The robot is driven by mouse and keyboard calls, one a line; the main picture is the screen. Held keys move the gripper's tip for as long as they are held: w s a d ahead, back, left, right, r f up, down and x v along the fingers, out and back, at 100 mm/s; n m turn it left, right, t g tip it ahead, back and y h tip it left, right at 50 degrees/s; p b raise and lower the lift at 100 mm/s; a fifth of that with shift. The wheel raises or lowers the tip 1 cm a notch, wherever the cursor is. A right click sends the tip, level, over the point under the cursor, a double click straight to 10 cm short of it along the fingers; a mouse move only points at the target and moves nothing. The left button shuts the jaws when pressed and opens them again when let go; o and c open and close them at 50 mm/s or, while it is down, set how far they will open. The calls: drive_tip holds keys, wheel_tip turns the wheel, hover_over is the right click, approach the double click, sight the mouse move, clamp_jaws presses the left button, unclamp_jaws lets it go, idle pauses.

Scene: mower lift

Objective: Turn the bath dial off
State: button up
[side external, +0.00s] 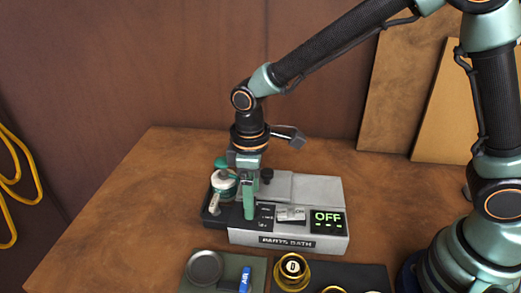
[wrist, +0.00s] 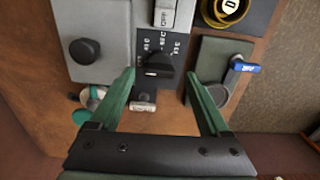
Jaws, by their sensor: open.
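The bath dial (wrist: 157,69) is a black knob with a pale mark, set on a dark panel with white markings in the wrist view. In the side view it is hidden by my gripper. The parts bath (side external: 295,240) is a grey box with a front label. Its display (side external: 328,221) reads OFF in green. My gripper (wrist: 160,76) is open, with one green finger on each side of the dial in the picture; I cannot tell whether they touch it. It also shows in the side view (side external: 248,208), pointing down over the left part of the bath.
A round black knob (wrist: 84,51) sits on the bath lid. A teal and white canister (side external: 223,182) stands close to my gripper. A green tray (side external: 228,268) with a blue-handled piece (side external: 245,280) and a gold ring (side external: 292,270) lie in front. Bench at left is clear.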

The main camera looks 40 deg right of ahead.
wheel_tip(320, 180, up, 11)
idle(0.3)
drive_tip(key=shift+r, duration=0.1)
wheel_tip(320, 180, up, 10)
drive_tip(key=shift+f, duration=0.25)
idle(2.2)
drive_tip(key=shift+d, duration=0.1)
drive_tip(key=w+d, duration=0.2)
drive_tip(key=d, duration=1.4)
drive_tip(key=shift+d, duration=0.4)
idle(0.4)
